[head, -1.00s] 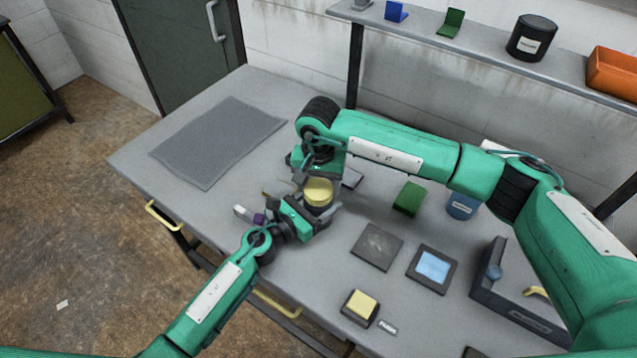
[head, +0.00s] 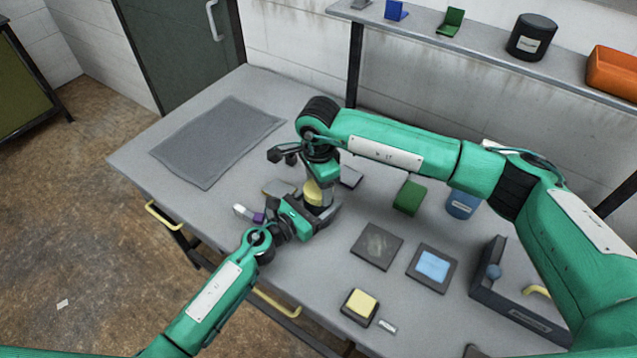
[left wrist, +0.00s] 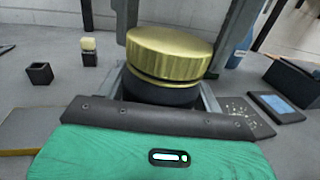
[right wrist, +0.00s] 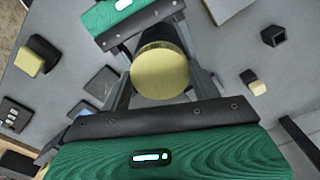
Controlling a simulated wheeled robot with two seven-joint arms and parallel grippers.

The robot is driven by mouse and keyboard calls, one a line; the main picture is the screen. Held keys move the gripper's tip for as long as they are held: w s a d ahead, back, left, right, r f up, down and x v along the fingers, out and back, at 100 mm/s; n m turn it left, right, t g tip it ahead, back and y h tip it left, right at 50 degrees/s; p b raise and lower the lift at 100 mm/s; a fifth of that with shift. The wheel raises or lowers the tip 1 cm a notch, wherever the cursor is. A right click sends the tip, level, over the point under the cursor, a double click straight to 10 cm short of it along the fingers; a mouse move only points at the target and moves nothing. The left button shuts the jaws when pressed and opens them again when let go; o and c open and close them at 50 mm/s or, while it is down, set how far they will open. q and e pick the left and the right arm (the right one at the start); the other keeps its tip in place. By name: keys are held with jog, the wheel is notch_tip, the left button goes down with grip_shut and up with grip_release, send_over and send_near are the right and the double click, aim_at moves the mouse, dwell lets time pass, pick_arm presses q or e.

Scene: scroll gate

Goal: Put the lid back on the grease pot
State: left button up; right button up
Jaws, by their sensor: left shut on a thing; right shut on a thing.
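The grease pot (left wrist: 160,92) is a dark cylinder, upright between the fingers of my left gripper (head: 310,210), which is shut on it just above the table. The brass-yellow lid (left wrist: 170,48) is on top of the pot and looks slightly tilted in the left wrist view. A dark band shows under its rim; I cannot tell whether it is fully seated. My right gripper (head: 318,182) reaches down from above, shut on the lid with a finger on either side. The lid's round top faces the right wrist view (right wrist: 160,70). In the head view the right gripper partly covers the lid (head: 313,193).
A green block (head: 409,197), a blue cup (head: 462,204), dark square plates (head: 377,247) and a yellow-topped block (head: 361,305) stand to the right. A grey box (head: 515,300) is farther right. A grey mat (head: 218,140) lies bare at left.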

jog(key=m, duration=0.6)
jog(key=shift+m, duration=0.3)
jog(key=m, duration=1.7)
jog(key=o, duration=1.1)
jog(key=shift+r, duration=2.25)
jog(key=shift+c, duration=0.3)
